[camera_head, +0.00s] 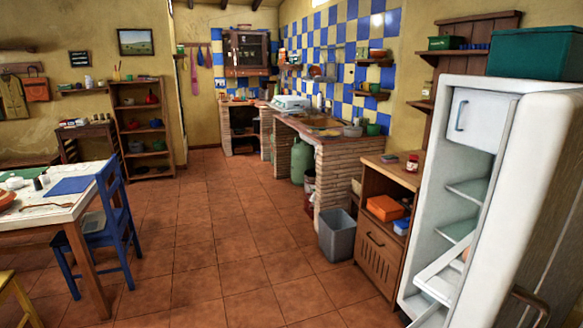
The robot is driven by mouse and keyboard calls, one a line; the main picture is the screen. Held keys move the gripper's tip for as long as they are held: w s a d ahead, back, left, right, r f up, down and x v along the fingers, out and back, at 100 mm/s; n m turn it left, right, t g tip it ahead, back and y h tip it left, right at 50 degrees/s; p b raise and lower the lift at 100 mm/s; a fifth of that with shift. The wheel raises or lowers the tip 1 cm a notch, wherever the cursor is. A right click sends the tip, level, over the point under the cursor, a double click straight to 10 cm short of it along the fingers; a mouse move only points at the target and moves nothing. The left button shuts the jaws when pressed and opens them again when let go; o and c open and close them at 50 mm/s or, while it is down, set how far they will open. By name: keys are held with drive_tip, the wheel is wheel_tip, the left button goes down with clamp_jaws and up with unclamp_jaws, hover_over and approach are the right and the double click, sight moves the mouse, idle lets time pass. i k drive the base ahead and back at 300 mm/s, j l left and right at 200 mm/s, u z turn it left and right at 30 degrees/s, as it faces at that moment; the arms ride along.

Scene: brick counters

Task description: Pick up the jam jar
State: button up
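A small dark red jar (412,162) that looks like the jam jar stands on top of the wooden cabinet (385,172), near its right end and close to the white fridge. It is small in the picture, so I cannot read its label. Another small jar (427,89) sits on a wall shelf above, and its contents are unclear. My gripper is not in view.
The open white fridge (464,154) stands to the right of the cabinet. A grey bin (337,235) stands on the floor by the brick counter (327,172). A blue chair (104,230) and table are at left. The tiled floor between is clear.

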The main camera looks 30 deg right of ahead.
sight(413, 165)
drive_tip(key=i+j+u, duration=0.35)
drive_tip(key=i+u, duration=0.35)
drive_tip(key=i, duration=0.25)
drive_tip(key=i+u, duration=0.35)
drive_tip(key=i, duration=0.15)
drive_tip(key=i+z, duration=0.3)
drive_tip(key=i, duration=0.25)
drive_tip(key=i+j+z, duration=0.15)
drive_tip(key=i+z, duration=0.15)
drive_tip(key=i, duration=0.25)
drive_tip(key=i+j+z, duration=0.35)
drive_tip(key=i, duration=0.2)
drive_tip(key=i+l+z, duration=0.2)
drive_tip(key=z, duration=0.2)
drive_tip(key=i+z, duration=0.6)
drive_tip(key=z, duration=0.15)
drive_tip(key=i+z, duration=0.5)
drive_tip(key=z, duration=0.35)
drive_tip(key=i+z, duration=0.1)
drive_tip(key=z, duration=0.35)
drive_tip(key=i+j+z, duration=0.1)
drive_tip(key=z, duration=0.4)
drive_tip(key=i+j+u, duration=0.15)
drive_tip(key=i, duration=0.25)
drive_tip(key=i+j+u, duration=0.1)
drive_tip(key=i, duration=0.3)
